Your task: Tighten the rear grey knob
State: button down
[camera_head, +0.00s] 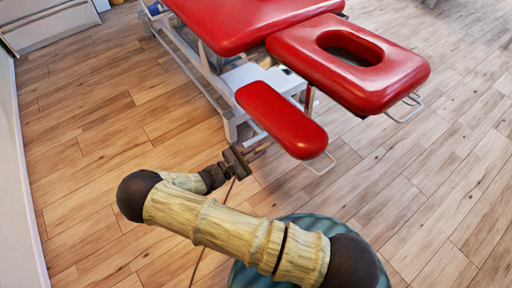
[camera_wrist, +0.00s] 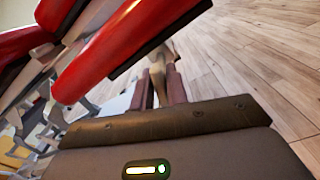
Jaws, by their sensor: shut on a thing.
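My gripper (camera_head: 262,149) is beside the left edge of the red armrest (camera_head: 283,119) of the treatment table, low and close to it. In the wrist view its two dark fingers (camera_wrist: 159,88) are shut on a small greyish piece (camera_wrist: 158,78), which looks like the grey knob. The fingers cover most of it, so its shape and how far it is turned cannot be told. The red armrest also shows in the wrist view (camera_wrist: 105,55), just above and left of the fingers. In the head view the knob is hidden by my gripper.
The red headrest (camera_head: 400,80) with its oval hole and the main red cushion (camera_head: 240,22) lie beyond the armrest. A thin metal loop (camera_head: 320,166) sticks out below the armrest. The white table frame (camera_head: 190,70) stands behind. Wooden floor (camera_head: 90,150) is clear at left and right.

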jog(key=m+p, duration=0.2)
jog(key=m, duration=0.4)
jog(key=shift+s+p, duration=0.1)
jog(key=shift+p, duration=0.3)
jog(key=m+p, duration=0.1)
jog(key=m, duration=0.3)
jog(key=shift+f, duration=0.1)
jog(key=shift+f+m, duration=0.15)
jog(key=shift+m, duration=1.45)
jog(key=c, duration=1.4)
grip_release()
